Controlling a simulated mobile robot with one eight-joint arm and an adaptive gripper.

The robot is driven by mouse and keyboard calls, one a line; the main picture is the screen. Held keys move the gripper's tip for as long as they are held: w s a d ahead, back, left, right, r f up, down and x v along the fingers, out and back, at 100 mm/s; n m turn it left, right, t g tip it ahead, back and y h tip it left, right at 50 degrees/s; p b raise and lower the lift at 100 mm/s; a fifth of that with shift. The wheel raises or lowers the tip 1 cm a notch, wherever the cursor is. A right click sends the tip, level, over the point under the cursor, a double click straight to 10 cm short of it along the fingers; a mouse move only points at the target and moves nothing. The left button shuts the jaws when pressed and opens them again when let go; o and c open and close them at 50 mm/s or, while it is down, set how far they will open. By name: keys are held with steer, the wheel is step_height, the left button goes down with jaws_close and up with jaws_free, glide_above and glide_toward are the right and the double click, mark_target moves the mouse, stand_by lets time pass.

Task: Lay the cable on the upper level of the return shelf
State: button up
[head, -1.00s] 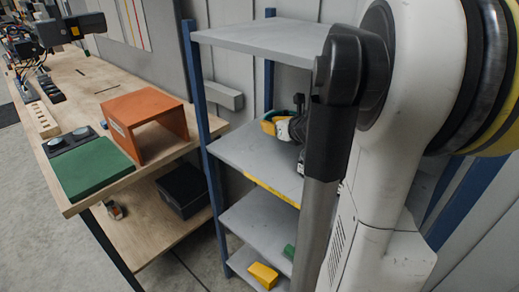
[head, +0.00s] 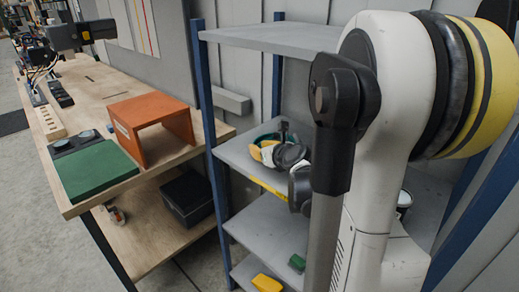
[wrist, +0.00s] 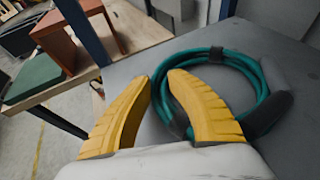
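The cable is a green coil with dark bands (wrist: 235,57). In the wrist view it lies on a grey board of the return shelf (wrist: 290,150). In the head view the coil (head: 282,129) is on the second board from the top, the one with a yellow front strip (head: 268,187). My gripper (wrist: 158,78) is open, its two yellow fingers apart at the coil's left side. The right finger overlaps the coil and hides part of it; a bit of cable shows between the fingers. I cannot tell whether they touch it. My gripper also shows in the head view (head: 262,150).
Blue posts (head: 206,120) and a top board (head: 275,39) frame the shelf. A green block (head: 297,263) and a yellow block (head: 267,283) are on lower boards. A workbench (head: 100,80) at left carries an orange stand (head: 150,118) and green pad (head: 95,168).

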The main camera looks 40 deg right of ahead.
steer(key=o, duration=0.4)
steer(key=p+v, duration=0.4)
steer(key=v, duration=0.8)
steer(key=a+n+g+y, duration=0.3)
steer(key=a+n+y, duration=0.1)
steer(key=a+n, duration=1.75)
steer(key=shift+s+a+f+n+g, duration=0.1)
steer(key=shift+s+a+n+g, duration=0.35)
steer(key=shift+s+a+n, duration=1.65)
steer(key=shift+s+a+f+n+g, duration=0.1)
steer(key=shift+s+a+n+g, duration=0.35)
steer(key=shift+n, duration=3.35)
steer(key=shift+s+a+f+n+g, duration=0.1)
steer(key=shift+s+a+n+g, duration=0.7)
steer(key=shift+n, duration=2.15)
steer(key=shift+s+a+t, duration=0.25)
steer(key=shift+s+t, duration=0.05)
steer(key=shift+s, duration=0.05)
